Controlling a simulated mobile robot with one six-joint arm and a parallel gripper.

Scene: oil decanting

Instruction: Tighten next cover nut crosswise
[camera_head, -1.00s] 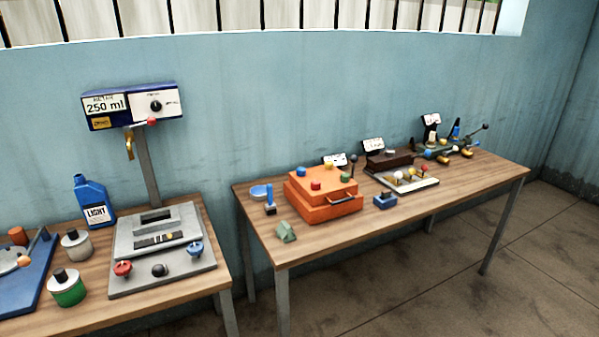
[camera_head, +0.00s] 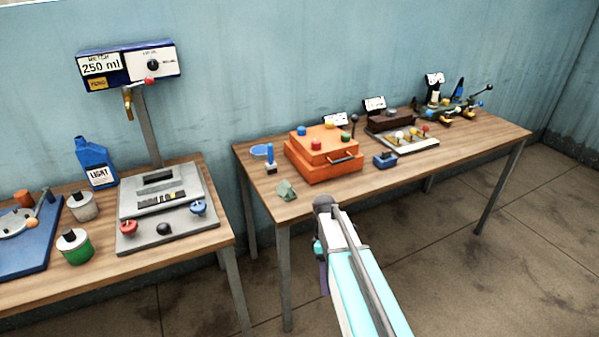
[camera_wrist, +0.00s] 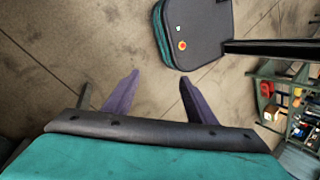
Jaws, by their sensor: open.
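The orange box (camera_head: 322,167) with its orange cover stands near the left end of the right-hand table. Small coloured nuts sit on the cover: a blue one (camera_head: 301,131), a red one (camera_head: 316,144) and a green one (camera_head: 345,137). Their tightness cannot be told. My gripper (camera_wrist: 158,88) is open and empty in the wrist view, with its two dark purple fingers apart above bare floor. In the head view my arm reaches up in front of the right-hand table, clear of the box. The box is not in the wrist view.
A small blue block (camera_head: 385,160) and a tray of coloured knobs (camera_head: 405,146) stand right of the box. A green wedge (camera_head: 286,190) and a blue-handled tool (camera_head: 270,160) stand left. A metering station (camera_head: 165,215) is on the left table.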

